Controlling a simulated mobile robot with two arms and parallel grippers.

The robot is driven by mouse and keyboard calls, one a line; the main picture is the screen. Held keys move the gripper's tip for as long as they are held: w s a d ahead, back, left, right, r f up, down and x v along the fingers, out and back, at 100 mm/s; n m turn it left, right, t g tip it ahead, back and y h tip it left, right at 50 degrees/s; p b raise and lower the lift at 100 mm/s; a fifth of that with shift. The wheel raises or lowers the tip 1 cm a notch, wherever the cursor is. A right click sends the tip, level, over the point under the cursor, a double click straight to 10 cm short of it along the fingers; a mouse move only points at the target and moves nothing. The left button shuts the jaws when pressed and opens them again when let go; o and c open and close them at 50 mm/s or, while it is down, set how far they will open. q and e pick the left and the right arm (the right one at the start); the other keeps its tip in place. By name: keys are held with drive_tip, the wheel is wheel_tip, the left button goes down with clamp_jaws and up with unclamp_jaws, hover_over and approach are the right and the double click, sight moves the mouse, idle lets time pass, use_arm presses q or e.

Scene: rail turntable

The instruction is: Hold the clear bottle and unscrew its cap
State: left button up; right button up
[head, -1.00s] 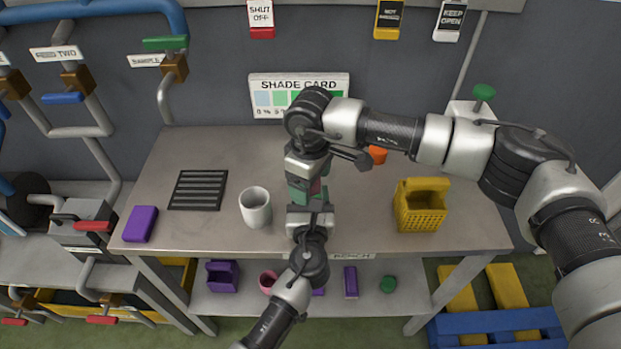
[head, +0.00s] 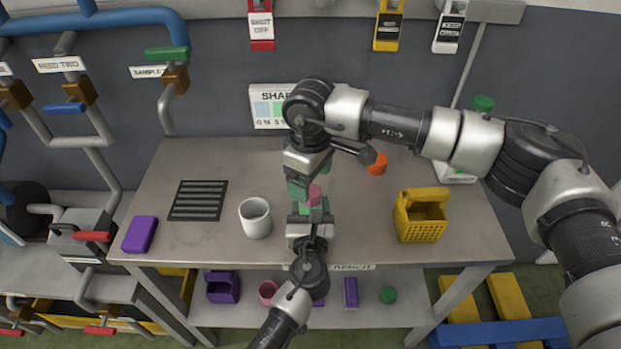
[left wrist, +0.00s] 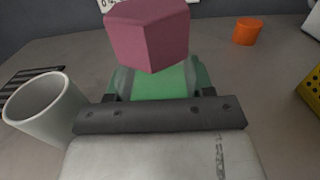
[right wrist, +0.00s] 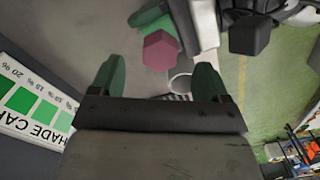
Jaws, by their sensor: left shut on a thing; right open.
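The pink faceted cap (head: 314,193) shows between my two grippers above the bench; it also shows in the left wrist view (left wrist: 147,36) and the right wrist view (right wrist: 160,50). My left gripper (head: 311,208) is shut below the cap, its green fingers closed together in the left wrist view (left wrist: 155,80). The clear bottle's body is not plainly seen; the fingers hide most of what they hold. My right gripper (head: 311,179) points down from above, open. Its green fingers stand wide apart in the right wrist view (right wrist: 157,68), with the cap beyond their tips, apart from them.
A white cup (head: 255,218) stands left of my grippers on the bench (head: 160,190). A black grate (head: 197,200) and a purple block (head: 139,234) lie farther left. An orange piece (head: 378,163) and a yellow basket (head: 421,216) are to the right.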

sight(311, 191)
drive_tip(key=m, duration=1.2)
drive_tip(key=shift+f, duration=0.15)
drive_tip(key=shift+f, duration=1.9)
drive_tip(key=shift+c, duration=0.2)
